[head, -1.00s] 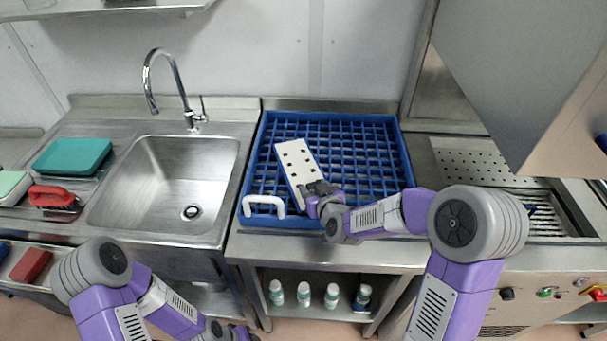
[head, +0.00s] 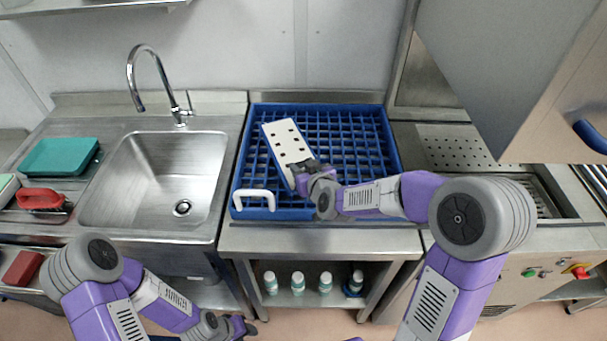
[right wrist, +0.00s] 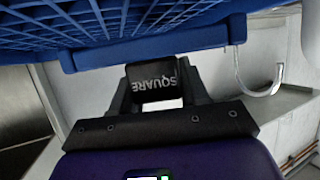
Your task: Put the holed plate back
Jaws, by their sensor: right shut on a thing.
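The holed plate (head: 287,143) is white with several dark square holes. It is held tilted over the left half of the blue rack (head: 365,204) in the head view. My right gripper (head: 303,172) is shut on the plate's near end. In the right wrist view the gripper (right wrist: 155,92) is closed on a black grip (right wrist: 152,80) lettered "SQUARE"; the white part is not clearly seen there. Whether the plate touches the rack I cannot tell. My left gripper (head: 243,326) is low at the bottom of the head view, its fingers unclear.
A white U-shaped handle (head: 254,195) is at the rack's near left corner. A sink (head: 165,175) with a tall tap (head: 150,75) lies left. A teal tray (head: 58,156) and red item (head: 41,199) lie further left. Several bottles (head: 298,282) stand on the shelf below.

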